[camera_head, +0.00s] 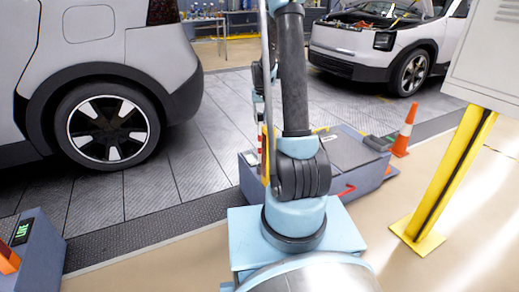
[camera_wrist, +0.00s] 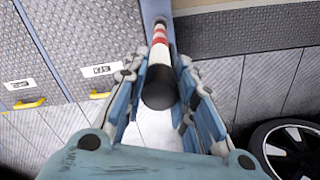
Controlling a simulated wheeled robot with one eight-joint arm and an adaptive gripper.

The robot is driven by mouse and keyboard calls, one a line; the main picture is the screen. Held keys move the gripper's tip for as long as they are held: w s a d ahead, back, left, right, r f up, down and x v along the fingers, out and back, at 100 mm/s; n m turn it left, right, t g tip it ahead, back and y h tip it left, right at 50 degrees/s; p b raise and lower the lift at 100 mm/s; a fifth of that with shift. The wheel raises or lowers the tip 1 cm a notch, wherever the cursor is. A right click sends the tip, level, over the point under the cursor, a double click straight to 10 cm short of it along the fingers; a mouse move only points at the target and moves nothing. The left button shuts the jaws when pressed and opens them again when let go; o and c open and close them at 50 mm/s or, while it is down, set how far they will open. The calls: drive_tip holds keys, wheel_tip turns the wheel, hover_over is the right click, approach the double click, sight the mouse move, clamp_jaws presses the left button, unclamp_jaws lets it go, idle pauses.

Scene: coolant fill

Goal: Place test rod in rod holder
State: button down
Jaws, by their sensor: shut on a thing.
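The test rod (camera_wrist: 158,58) has red and white bands and a thick black end facing the wrist camera. My gripper (camera_wrist: 163,62) is shut on it, with one finger on each side. The rod points away from the wrist camera, and its far end lies near the edge of a grey-blue cabinet. In the head view, a small red-and-white banded piece (camera_head: 260,150) that looks like the rod shows left of my arm; my gripper is hidden there. I cannot make out the rod holder in either view.
A grey-blue cabinet (camera_wrist: 75,30) with yellow handles fills the upper left of the wrist view. A low dark-topped unit (camera_head: 345,150) stands beyond my arm. An orange cone (camera_head: 404,132), a yellow post (camera_head: 455,175) and two cars, one left (camera_head: 190,85) and one right (camera_head: 345,62), stand around.

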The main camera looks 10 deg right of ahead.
sight(260, 130)
drive_tip(key=shift+f, duration=3.9)
drive_tip(key=c, duration=1.3)
unclamp_jaws()
